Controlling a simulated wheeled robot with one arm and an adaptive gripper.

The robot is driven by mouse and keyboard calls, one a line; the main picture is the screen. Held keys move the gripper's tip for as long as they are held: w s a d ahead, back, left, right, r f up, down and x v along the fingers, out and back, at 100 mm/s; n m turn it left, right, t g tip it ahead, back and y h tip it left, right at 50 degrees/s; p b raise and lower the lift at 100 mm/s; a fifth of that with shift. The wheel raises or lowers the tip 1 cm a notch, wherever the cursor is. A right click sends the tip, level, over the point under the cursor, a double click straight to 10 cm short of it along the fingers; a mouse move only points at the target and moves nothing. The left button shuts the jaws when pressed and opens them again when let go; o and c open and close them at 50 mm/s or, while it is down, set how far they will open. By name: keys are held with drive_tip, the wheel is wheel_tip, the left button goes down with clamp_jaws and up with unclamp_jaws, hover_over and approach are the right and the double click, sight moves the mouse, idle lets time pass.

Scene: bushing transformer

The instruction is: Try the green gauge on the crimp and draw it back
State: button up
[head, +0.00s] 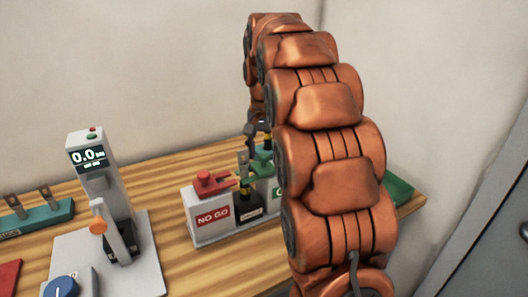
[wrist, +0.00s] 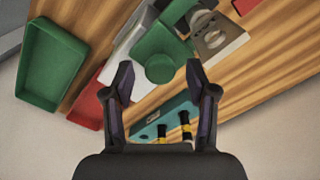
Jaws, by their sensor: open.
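The green gauge (wrist: 160,45) has a flat plate and a round knob, and sits on a pale holder in the wrist view. My gripper (wrist: 160,82) is open, with one finger on each side of the knob; I cannot tell whether they touch it. In the head view my gripper (head: 256,132) is small and partly hidden by my arm, above the green gauge (head: 263,158). A metal lug with a yellow band (head: 244,186) stands upright in a black block (head: 250,208), left of the green gauge. The green-labelled holder is mostly hidden by my arm.
A red gauge (head: 213,181) sits on the NO GO holder (head: 212,219). A tester reading 0.0 (head: 88,157) and a teal rack (head: 38,218) with lugs stand left. The wrist view shows a green tray (wrist: 50,65), a red tray (wrist: 88,105) and a teal block (wrist: 150,123).

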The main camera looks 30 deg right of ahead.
sight(262, 157)
drive_tip(key=shift+r, duration=3.65)
drive_tip(key=shift+a, duration=0.1)
drive_tip(key=shift+s+a+f, duration=0.1)
drive_tip(key=shift+s+a, duration=0.15)
drive_tip(key=shift+a, duration=0.05)
drive_tip(key=s+a+f+n, duration=0.3)
drive_tip(key=s+a+f, duration=0.2)
drive_tip(key=s, duration=0.5)
drive_tip(key=s+a+f+n+g, duration=0.1)
drive_tip(key=s+a+f+n, duration=0.2)
drive_tip(key=s+a+f, duration=0.3)
drive_tip(key=s+a+f+n, duration=0.4)
drive_tip(key=s+a+f, duration=0.2)
drive_tip(key=s, duration=0.8)
drive_tip(key=shift+s+a+f+g, duration=0.2)
drive_tip(key=shift+s+f+g, duration=0.15)
drive_tip(key=shift+f+g, duration=0.1)
